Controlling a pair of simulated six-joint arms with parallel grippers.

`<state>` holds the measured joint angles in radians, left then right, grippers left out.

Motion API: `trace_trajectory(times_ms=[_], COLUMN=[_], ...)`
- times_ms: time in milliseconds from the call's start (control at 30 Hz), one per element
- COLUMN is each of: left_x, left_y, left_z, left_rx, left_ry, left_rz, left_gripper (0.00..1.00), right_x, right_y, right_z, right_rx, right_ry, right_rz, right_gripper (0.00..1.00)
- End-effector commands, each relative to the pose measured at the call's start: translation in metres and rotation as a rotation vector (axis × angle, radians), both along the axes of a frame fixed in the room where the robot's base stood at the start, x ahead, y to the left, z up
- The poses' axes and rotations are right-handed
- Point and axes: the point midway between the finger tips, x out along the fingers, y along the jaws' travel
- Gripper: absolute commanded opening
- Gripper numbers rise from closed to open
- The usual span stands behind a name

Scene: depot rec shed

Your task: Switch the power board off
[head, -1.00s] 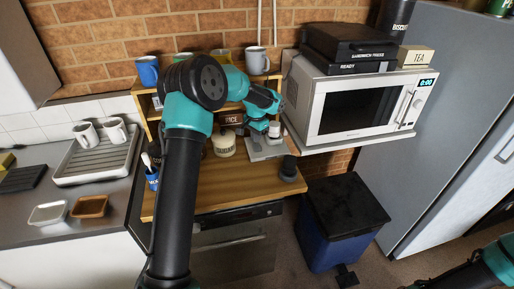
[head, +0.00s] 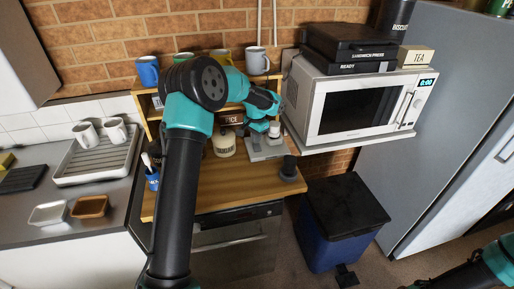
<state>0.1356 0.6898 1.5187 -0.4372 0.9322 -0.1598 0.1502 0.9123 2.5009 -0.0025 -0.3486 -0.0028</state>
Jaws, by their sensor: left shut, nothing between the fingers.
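My left gripper (head: 273,129) is at the back right of the wooden bench, with its arm reaching across the middle of the head view. It is shut and holds nothing. A pale grey unit (head: 259,150) lies just below and beside the fingertips. I cannot make out a power board for certain; this unit may be part of it, and its switch is too small or hidden to read. I cannot tell whether the fingertips touch it. My right arm shows only at the lower right corner, and its gripper is out of view.
The microwave (head: 365,110) on its shelf stands close to the right of my left gripper. A cream jar (head: 224,146) and a dark round object (head: 289,168) are on the bench (head: 235,185). Mugs, including a white one (head: 256,60), stand on the shelf above. The bench front is clear.

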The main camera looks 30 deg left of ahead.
Motion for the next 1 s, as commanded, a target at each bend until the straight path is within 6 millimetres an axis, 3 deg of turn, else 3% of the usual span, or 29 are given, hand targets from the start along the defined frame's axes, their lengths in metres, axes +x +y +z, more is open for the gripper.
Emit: trace_trajectory(times_ms=[1000], left_x=[0.0], left_y=[0.0], left_z=[-0.012], left_rx=[0.0], left_ry=[0.0], left_rz=[0.0], left_gripper=[0.0], right_x=[0.0], right_y=[0.0], right_z=[0.0], right_rx=[0.0], right_ry=[0.0], right_rz=[0.0], right_gripper=[0.43])
